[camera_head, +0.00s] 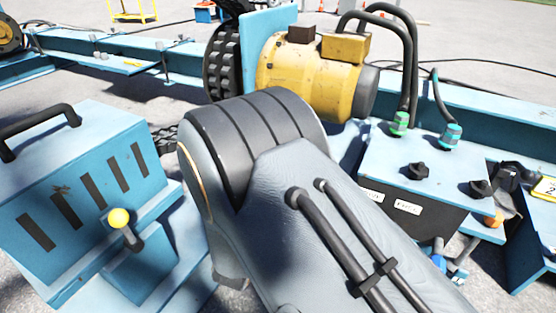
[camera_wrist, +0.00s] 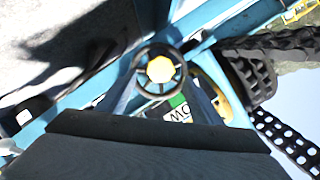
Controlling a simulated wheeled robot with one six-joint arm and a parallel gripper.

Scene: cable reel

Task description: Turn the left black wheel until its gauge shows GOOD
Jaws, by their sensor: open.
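A black wheel (camera_wrist: 137,72) with spokes and a yellow hub shows in the wrist view, above the middle. Just below it is a gauge (camera_wrist: 180,111) with a white field and a green part. Its lettering is partly hidden and looks like an upside-down LOW. My gripper (camera_wrist: 166,88) is open; its blue-grey fingers reach toward the wheel from both sides of the picture's middle. I cannot tell whether they touch the rim. In the head view my arm covers the middle, and neither the gripper nor this wheel can be made out there.
A blue slotted box (camera_head: 85,195) with a yellow-knobbed lever (camera_head: 120,219) stands at left. A yellow motor (camera_head: 305,80) lies behind my arm. At right is a blue control box (camera_head: 445,165) with black knobs and hoses. A blue beam (camera_head: 465,100) runs behind.

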